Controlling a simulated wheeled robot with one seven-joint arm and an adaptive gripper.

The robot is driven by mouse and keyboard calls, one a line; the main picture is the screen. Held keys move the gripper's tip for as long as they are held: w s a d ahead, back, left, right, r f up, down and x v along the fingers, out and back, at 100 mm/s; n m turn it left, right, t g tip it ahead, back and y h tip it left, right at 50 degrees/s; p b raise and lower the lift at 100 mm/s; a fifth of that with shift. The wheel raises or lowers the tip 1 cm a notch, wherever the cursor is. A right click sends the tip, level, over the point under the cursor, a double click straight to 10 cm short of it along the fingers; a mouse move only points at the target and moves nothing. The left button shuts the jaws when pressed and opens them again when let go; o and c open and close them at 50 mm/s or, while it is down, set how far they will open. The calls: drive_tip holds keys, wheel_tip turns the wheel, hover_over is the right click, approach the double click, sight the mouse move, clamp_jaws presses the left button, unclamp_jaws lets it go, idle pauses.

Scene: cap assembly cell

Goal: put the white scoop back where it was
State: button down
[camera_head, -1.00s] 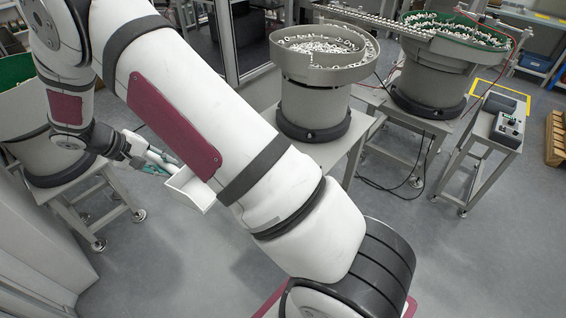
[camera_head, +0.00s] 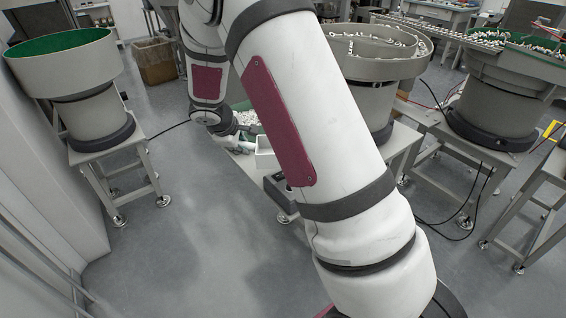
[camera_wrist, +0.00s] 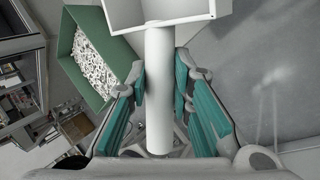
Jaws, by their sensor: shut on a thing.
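The white scoop has a box-shaped head (camera_wrist: 165,14) and a round handle (camera_wrist: 159,95), seen in the wrist view. My gripper (camera_wrist: 160,82) has teal finger pads and is shut around the handle, with the head beyond the fingertips. In the head view, the scoop (camera_head: 265,152) shows partly beside my arm, held up in the air. My gripper there (camera_head: 242,139) is small and partly hidden by my arm. The scoop's former resting place cannot be told from these frames.
A green bin (camera_wrist: 118,82) of white caps lies left of the scoop in the wrist view. A green-lined bowl feeder (camera_head: 75,95) stands at left, a grey bowl feeder (camera_head: 370,100) at right. A cardboard bin (camera_head: 154,62) stands behind. The floor (camera_head: 190,225) at front left is clear.

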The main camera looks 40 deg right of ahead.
drive_tip(key=w+d+f+n+t+y+b, duration=0.1)
drive_tip(key=w+d+n+y+b, duration=0.15)
drive_tip(key=d+b, duration=0.35)
drive_tip(key=w+d+f+n+t+y+b, duration=0.1)
drive_tip(key=w+d+f+n+b, duration=0.1)
drive_tip(key=w+d+n+b, duration=0.3)
drive_tip(key=shift+m, duration=0.25)
drive_tip(key=f+b, duration=0.1)
drive_tip(key=f, duration=0.2)
drive_tip(key=d+f+b, duration=0.1)
drive_tip(key=f, duration=0.2)
drive_tip(key=s+f+b, duration=0.1)
drive_tip(key=f+b, duration=0.1)
drive_tip(key=f, duration=0.1)
drive_tip(key=shift+d+f, duration=0.15)
drive_tip(key=shift+f, duration=0.35)
drive_tip(key=c, duration=1.4)
unclamp_jaws()
drive_tip(key=shift+c, duration=0.2)
